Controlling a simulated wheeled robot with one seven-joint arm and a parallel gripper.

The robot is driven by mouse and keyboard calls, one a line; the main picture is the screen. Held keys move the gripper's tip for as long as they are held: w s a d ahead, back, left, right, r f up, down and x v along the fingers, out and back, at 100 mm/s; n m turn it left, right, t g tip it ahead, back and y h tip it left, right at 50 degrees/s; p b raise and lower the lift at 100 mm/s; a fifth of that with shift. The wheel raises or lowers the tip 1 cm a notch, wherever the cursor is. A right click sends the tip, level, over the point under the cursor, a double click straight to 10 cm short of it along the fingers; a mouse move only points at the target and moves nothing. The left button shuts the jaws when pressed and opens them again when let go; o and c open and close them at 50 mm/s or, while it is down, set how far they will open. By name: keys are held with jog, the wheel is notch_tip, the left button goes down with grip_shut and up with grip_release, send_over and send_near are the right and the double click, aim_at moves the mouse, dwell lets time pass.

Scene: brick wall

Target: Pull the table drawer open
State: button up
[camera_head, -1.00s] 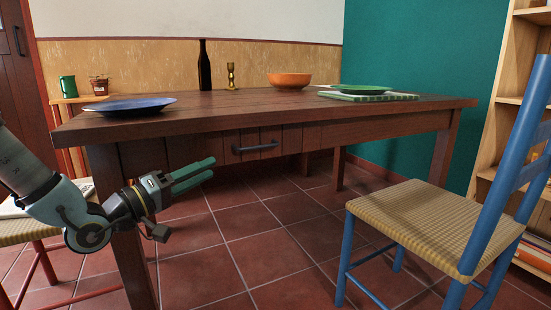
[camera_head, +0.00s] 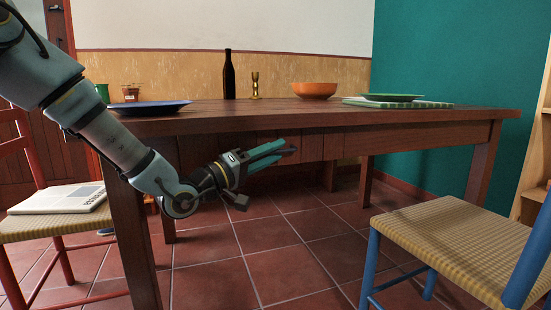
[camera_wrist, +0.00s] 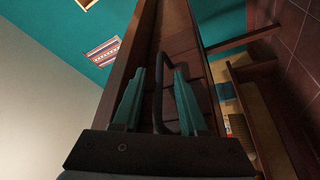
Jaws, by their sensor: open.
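The wooden table (camera_head: 400,116) has a drawer (camera_head: 318,148) in its front apron, with its face about level with the apron. The drawer's dark bar handle (camera_head: 291,150) is mostly hidden behind my fingers in the head view. My gripper (camera_head: 282,149) is open, with its green fingers in front of the drawer. In the wrist view, the handle (camera_wrist: 162,85) shows as a dark bar between the two spread fingers of my gripper (camera_wrist: 160,75). I cannot tell whether either finger touches it.
A blue chair with a woven seat (camera_head: 440,232) stands at the right front. A blue plate (camera_head: 150,107), a bottle (camera_head: 229,78) and an orange bowl (camera_head: 314,90) stand on the table.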

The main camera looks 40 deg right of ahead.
jog(key=shift+d+r, duration=0.1)
jog(key=shift+d, duration=0.35)
grip_shut()
dwell(1.2)
